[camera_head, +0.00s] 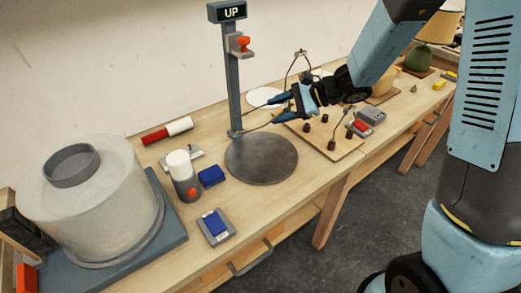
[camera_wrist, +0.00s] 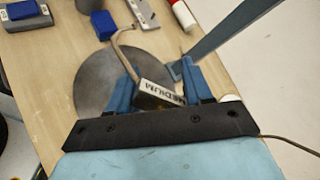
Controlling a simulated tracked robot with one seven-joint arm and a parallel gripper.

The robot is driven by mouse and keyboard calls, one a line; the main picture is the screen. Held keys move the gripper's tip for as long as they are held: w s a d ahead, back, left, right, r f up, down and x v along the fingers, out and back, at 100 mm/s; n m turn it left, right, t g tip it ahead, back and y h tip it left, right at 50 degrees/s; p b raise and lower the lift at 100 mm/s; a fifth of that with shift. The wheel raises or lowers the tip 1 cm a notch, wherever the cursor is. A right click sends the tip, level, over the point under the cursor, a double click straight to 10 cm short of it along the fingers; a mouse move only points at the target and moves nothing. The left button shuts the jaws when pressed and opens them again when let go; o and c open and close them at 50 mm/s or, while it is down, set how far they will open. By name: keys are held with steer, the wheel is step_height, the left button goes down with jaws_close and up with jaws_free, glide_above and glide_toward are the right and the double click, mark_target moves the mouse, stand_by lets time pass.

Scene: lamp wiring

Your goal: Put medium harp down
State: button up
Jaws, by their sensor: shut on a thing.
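The medium harp (camera_wrist: 128,50) is a bent grey wire with a block (camera_wrist: 160,96) lettered "MEDIUM". My gripper (camera_wrist: 162,86) is shut on this block, between its two blue fingers. In the head view my gripper (camera_head: 277,109) is raised beside the grey post, near the back right of the dark round plate. The held harp is small and hard to make out there. A wooden board (camera_head: 350,146) with several dark pegs lies right of and below my gripper. Wire shapes rise from the board, one tall (camera_head: 291,68) and one short (camera_head: 349,117). My arm hides part of the board.
The grey post (camera_head: 234,90) carries a sign (camera_head: 227,12) reading "UP" and a red part (camera_head: 242,42). The dark round plate (camera_head: 262,158) at its foot is bare.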

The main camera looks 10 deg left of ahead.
steer(key=shift+s+a+f, duration=0.1)
steer(key=shift+a+f, duration=0.05)
steer(key=shift+f, duration=1.5)
steer(key=shift+s+a+f, duration=0.1)
steer(key=shift+a+f, duration=0.05)
steer(key=shift+f, duration=1.45)
steer(key=shift+s+a+f, duration=0.1)
steer(key=shift+a+f, duration=0.05)
steer(key=shift+f, duration=1.5)
steer(key=o, duration=1.1)
steer(key=v, duration=0.8)
steer(key=shift+r, duration=0.1)
